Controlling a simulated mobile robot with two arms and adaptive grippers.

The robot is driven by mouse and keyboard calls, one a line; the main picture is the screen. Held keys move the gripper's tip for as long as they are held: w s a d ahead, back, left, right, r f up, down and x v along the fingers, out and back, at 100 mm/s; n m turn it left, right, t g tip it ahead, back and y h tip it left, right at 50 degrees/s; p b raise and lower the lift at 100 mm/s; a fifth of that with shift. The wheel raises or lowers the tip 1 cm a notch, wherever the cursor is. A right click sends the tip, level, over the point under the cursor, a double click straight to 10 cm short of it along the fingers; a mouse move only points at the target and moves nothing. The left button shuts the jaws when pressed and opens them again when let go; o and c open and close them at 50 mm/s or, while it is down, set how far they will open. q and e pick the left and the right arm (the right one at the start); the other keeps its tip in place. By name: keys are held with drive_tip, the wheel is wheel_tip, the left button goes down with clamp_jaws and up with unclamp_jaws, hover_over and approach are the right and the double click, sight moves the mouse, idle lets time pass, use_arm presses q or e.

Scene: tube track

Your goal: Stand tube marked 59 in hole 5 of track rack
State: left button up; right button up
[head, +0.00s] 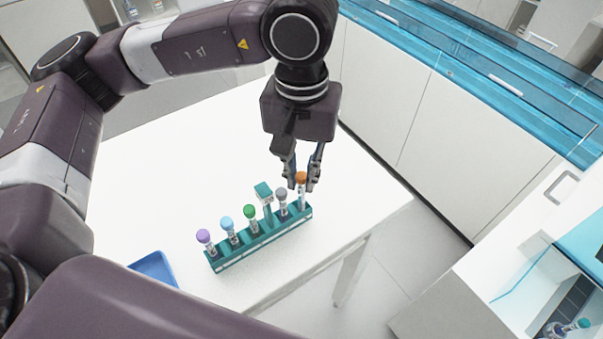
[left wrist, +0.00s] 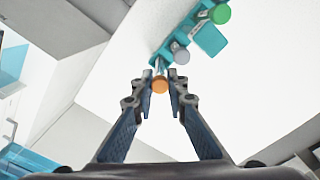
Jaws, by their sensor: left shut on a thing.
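A teal track rack (head: 238,257) stands on the white table with a row of capped tubes: purple (head: 203,237), light blue (head: 227,224), green (head: 250,212), grey (head: 281,194) and orange (head: 301,178). My left gripper (head: 302,182) points down at the rack's right end, shut on the orange-capped tube. The tube is upright over the end hole; I cannot tell whether its foot is seated. The left wrist view shows the orange cap (left wrist: 160,85) between the fingertips. Tube numbers are too small to read. My right gripper is not in view.
A teal tag (head: 264,191) stands up behind the rack, near the grey tube. A blue tray (head: 155,270) lies left of the rack. The table behind the rack is clear. Another tube with a teal cap (head: 580,324) shows at the lower right.

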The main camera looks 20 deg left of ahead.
use_arm(q)
drive_tip(key=o, duration=0.9)
wheel_tip(320, 180, up, 12)
drive_tip(key=shift+f, duration=0.1)
idle(0.6)
idle(0.6)
